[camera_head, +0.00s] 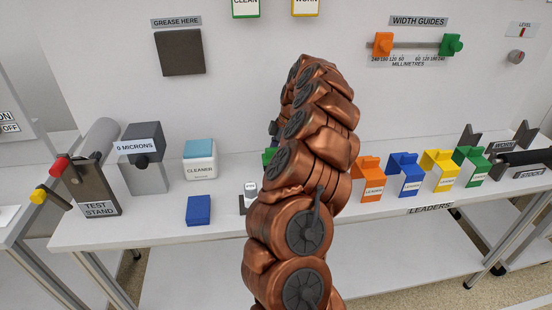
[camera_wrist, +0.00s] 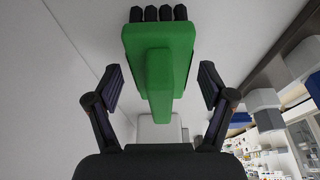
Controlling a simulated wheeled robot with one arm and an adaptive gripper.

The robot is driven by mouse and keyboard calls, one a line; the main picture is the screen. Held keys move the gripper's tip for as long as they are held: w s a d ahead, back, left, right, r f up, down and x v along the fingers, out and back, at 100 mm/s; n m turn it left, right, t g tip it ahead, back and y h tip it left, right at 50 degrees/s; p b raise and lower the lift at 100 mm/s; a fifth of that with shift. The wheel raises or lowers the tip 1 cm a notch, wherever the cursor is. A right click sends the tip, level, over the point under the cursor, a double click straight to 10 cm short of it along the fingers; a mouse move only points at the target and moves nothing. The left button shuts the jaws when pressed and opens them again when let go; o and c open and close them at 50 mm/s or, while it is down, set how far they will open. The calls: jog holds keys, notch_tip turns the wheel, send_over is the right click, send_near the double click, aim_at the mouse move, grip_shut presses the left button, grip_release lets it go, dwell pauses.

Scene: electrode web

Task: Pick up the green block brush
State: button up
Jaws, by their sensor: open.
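The green block brush (camera_wrist: 182,55) fills the upper middle of the wrist view. It has a wide green block, a narrower green grip bar toward me, and several dark bristle tufts along its top edge. My gripper (camera_wrist: 160,76) is open, with one dark finger on each side of the brush's grip and visible gaps to both. In the head view my arm hides the gripper and most of the area behind it; only a small green patch (camera_head: 268,156), probably the brush, shows at its left edge.
A blue block (camera_head: 198,210), a cleaner box (camera_head: 200,172), a small labelled item (camera_head: 250,188) and a test stand (camera_head: 95,190) stand on the bench left of my arm. Orange (camera_head: 369,180), blue (camera_head: 405,176), yellow and green leader blocks stand to the right.

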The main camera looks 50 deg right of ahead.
jog(key=shift+w+a+f, duration=0.1)
jog(key=shift+a+f, duration=0.05)
jog(key=shift+f, duration=0.4)
jog(key=c, duration=1.3)
